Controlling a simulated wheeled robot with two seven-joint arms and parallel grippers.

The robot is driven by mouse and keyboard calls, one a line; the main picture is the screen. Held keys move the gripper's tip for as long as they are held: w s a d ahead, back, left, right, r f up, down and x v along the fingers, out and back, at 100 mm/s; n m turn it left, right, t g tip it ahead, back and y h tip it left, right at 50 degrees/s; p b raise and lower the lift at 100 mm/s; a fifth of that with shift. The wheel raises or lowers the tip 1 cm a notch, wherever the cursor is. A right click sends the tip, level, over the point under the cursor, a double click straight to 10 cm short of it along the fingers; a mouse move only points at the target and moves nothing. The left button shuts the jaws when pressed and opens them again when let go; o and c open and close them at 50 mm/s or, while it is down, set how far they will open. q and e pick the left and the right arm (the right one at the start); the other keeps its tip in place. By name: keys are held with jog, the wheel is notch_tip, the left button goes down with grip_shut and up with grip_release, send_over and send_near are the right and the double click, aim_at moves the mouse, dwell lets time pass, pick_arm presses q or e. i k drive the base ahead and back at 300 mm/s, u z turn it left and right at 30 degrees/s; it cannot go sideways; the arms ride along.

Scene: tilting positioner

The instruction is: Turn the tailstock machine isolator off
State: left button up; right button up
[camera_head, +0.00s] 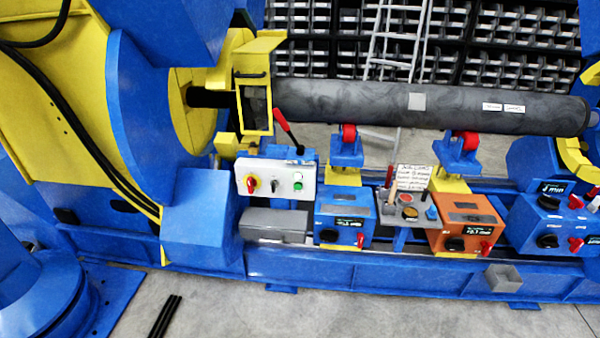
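The tailstock's blue control housing (528,225) stands at the right edge, partly cut off by the frame. Its upper face carries a small dark display (552,188) and a red switch handle (575,202). Its lower part has a black round knob (547,240) and another red switch handle (576,245). More red parts show at the very edge. The labels are too small to read, so I cannot tell which switch is the machine isolator or how it is set. Neither of my grippers is in view.
A long dark pipe (350,101) runs across, over red rollers (349,138). A blue box (341,218) and orange box (465,222) have similar knobs and red handles. A white panel (275,179) with a yellow-red rotary switch is at left.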

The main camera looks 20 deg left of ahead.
aim_at(251, 182)
jog(key=z, duration=0.15)
jog(key=i, duration=0.9)
jog(key=u, duration=0.65)
jog(key=i, duration=0.85)
jog(key=u, duration=0.6)
